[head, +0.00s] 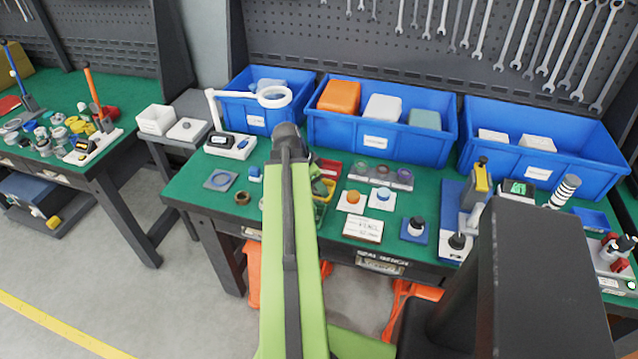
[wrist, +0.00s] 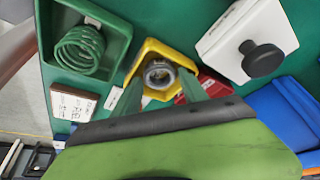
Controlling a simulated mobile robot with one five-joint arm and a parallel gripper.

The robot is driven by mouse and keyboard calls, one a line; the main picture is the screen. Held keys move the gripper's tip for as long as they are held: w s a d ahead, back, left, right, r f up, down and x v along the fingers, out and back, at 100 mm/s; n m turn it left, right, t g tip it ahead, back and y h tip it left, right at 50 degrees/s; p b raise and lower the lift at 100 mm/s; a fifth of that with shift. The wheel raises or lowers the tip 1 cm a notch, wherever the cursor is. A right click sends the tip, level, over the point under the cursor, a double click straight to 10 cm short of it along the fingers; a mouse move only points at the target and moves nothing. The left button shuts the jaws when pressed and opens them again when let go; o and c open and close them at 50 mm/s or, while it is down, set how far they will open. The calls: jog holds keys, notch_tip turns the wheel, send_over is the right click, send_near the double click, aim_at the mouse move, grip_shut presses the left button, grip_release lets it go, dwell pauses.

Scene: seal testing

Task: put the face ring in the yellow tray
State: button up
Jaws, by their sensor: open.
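The yellow tray (wrist: 151,47) is in the upper middle of the wrist view. A grey ring, which looks like the face ring (wrist: 148,77), lies inside it. My gripper (wrist: 163,74) is open, with its two green fingers reaching over the tray, one on each side of the ring. I cannot tell whether either finger touches the ring. In the head view the yellow tray (head: 329,188) shows only partly beside my green arm, which hides my gripper and the ring.
In the wrist view, a green tray (wrist: 107,22) holding a green spring is left of the yellow tray. A red tray (wrist: 205,82) is close on its right, with a white block with a black knob (wrist: 262,57) beyond. Blue bins (head: 384,132) line the bench's back.

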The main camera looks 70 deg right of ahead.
jog(key=p+v, duration=1)
jog(key=v, duration=0.2)
jog(key=w+a+f+n+t, duration=0.1)
jog(key=w+a+n+t, duration=0.1)
jog(key=w+a+n, duration=1.35)
jog(key=w+a+n+y, duration=0.1)
jog(key=w+a+n, duration=0.2)
jog(key=a, duration=0.9)
jog(key=w+a+n+y, duration=0.1)
jog(key=w+a+n, duration=0.3)
jog(key=w+a, duration=0.4)
jog(key=w+a+n+t+y, duration=0.1)
jog(key=w+a+n, duration=0.3)
jog(key=a, duration=1.3)
jog(key=shift+w+a+f, duration=0.15)
jog(key=shift+w+f, duration=0.3)
jog(key=shift+w, duration=0.25)
